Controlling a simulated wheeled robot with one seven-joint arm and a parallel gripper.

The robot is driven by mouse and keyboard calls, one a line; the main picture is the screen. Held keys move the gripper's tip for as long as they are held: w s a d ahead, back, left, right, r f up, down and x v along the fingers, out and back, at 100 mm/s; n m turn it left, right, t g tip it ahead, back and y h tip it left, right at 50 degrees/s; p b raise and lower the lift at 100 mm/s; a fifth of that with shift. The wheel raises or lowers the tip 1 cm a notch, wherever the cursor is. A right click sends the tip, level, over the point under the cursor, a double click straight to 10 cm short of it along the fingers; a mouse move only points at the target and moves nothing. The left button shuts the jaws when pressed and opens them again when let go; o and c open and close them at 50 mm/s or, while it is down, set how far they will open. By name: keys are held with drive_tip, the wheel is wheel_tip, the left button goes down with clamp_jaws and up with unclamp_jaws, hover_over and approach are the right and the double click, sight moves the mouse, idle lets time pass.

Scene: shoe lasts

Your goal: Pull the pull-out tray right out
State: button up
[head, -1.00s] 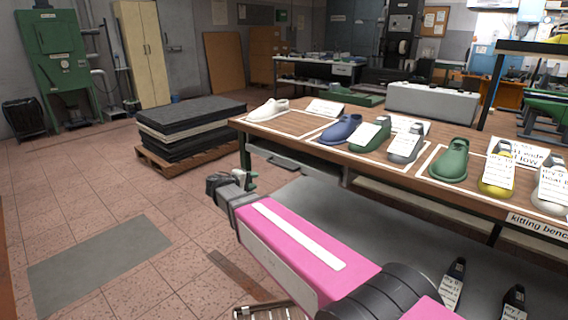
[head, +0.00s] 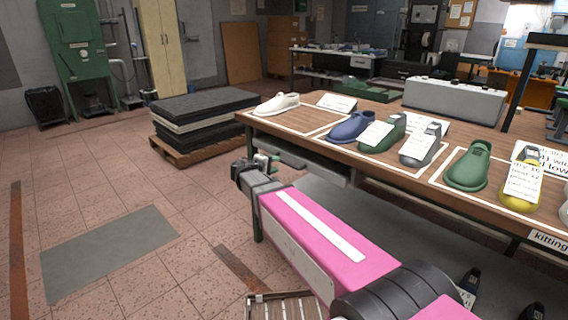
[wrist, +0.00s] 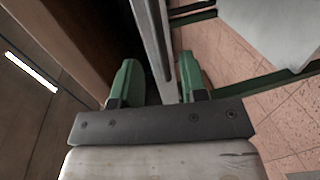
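The grey pull-out tray (head: 292,157) is under the left end of the wooden kitting bench (head: 318,143). In the head view only part of it shows, and how far out it stands is hard to tell. My gripper (head: 263,164) is at its left end, below the bench edge. In the wrist view, the green fingers of my gripper (wrist: 163,82) stand apart on either side of a narrow grey bar (wrist: 158,50), which seems to be the tray's edge or handle. A gap shows beside the left finger; contact on the right is unclear.
Shoes and cards stand on the bench top. A pallet with dark stacked slabs (head: 200,118) is on the floor to the left. A slatted wooden item (head: 278,306) lies low near my arm. The tiled floor left of the bench is mostly open.

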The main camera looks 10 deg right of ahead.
sight(283, 162)
drive_tip(key=x, duration=0.5)
drive_tip(key=shift+w+d, duration=0.25)
drive_tip(key=shift+d, duration=0.1)
clamp_jaws()
